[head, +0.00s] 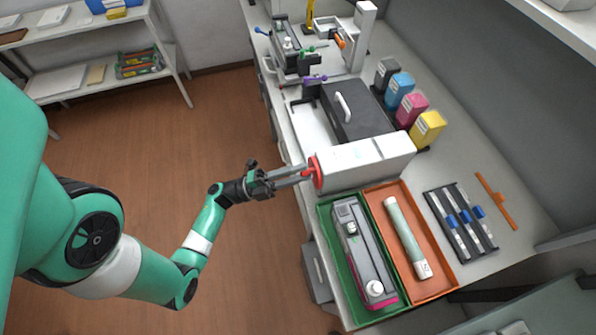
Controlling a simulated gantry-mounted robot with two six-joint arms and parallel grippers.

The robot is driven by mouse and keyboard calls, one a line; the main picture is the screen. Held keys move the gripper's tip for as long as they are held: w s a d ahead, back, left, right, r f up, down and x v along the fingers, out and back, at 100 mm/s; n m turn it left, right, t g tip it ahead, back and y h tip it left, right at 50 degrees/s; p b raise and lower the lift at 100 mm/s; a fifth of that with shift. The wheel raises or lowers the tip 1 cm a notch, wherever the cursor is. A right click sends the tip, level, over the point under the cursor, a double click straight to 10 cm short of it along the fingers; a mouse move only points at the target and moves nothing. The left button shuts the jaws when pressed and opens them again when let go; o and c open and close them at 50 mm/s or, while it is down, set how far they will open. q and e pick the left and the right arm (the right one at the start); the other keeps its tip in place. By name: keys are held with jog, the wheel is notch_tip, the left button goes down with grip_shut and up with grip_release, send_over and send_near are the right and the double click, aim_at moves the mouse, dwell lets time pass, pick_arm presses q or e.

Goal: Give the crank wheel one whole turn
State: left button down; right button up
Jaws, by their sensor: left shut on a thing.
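The red crank wheel (316,173) is on the left end of a white box-shaped unit (366,162) on the bench. My left gripper (303,173) reaches in from the left with its fingers at the wheel, shut on the crank wheel's near side. The fingertips and any handle between them are too small to make out.
A green tray (323,222) holding a grey and magenta cartridge and an orange tray (436,292) with a pale roller lie just in front. A dark box (357,115) with a white handle and several toner bottles (399,88) stand behind. Open floor lies left.

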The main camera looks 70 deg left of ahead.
pick_arm(q)
jog(key=c, duration=0.9)
grip_release()
jog(key=b+v, duration=0.1)
jog(key=v, duration=1)
jog(key=shift+s+a+f, duration=0.1)
jog(key=shift+s+f, duration=0.1)
jog(key=shift+s, duration=0.05)
